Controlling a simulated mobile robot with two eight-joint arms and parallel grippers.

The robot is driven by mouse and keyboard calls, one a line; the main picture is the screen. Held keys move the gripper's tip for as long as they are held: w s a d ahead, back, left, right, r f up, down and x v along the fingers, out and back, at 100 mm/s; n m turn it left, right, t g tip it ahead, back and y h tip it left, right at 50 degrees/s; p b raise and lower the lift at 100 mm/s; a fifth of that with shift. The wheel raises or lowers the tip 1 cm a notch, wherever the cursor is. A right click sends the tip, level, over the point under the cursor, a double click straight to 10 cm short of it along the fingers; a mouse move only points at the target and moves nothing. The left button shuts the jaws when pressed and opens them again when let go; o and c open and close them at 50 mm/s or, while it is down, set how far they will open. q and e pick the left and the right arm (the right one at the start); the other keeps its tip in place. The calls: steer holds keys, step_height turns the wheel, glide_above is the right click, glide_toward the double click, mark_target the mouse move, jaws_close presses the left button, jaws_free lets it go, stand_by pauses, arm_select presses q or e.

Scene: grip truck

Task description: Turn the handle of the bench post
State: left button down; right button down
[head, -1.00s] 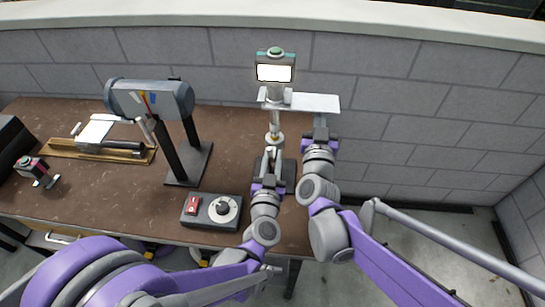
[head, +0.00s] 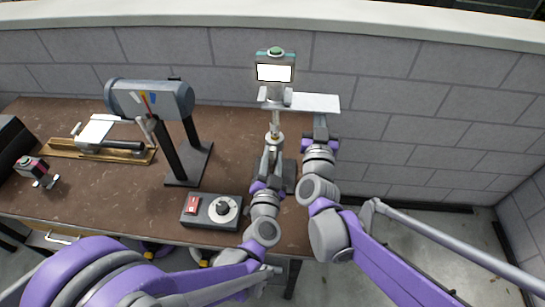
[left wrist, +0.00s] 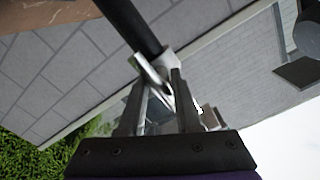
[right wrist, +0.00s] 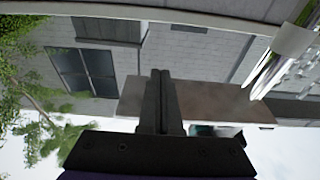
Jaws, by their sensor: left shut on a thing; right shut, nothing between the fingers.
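The bench post (head: 275,122) stands upright at the back right of the bench, with a lit screen (head: 275,73) and a green button on top. A pale flat plate (head: 317,102) sticks out to the right below the screen. My left gripper (head: 268,157) is low at the post, in front of it. In the left wrist view its fingers (left wrist: 157,80) are shut on a silver handle (left wrist: 148,68) beside a dark rod (left wrist: 130,25). My right gripper (head: 319,121) is shut and empty just below the plate; its closed fingers (right wrist: 161,75) show before the plate in the right wrist view.
A control box (head: 211,210) with a red switch and a round dial lies at the front edge, left of my left arm. A grey drum on a black stand (head: 187,175) is further left. A wooden tray (head: 62,148) lies beyond. A block wall runs behind the bench.

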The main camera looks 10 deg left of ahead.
arm_select(q)
steer(key=c, duration=0.7)
jaws_free()
steer(key=shift+s, duration=0.1)
steer(key=s, duration=1.1)
steer(key=shift+s, duration=0.35)
steer(key=shift+f, duration=0.15)
arm_select(e)
steer(key=shift+f, duration=0.1)
arm_select(q)
steer(key=shift+s+f+b, duration=0.2)
steer(key=shift+f+b, duration=0.75)
arm_select(e)
steer(key=s+f, duration=0.3)
steer(key=s, duration=1)
steer(key=shift+f, duration=0.4)
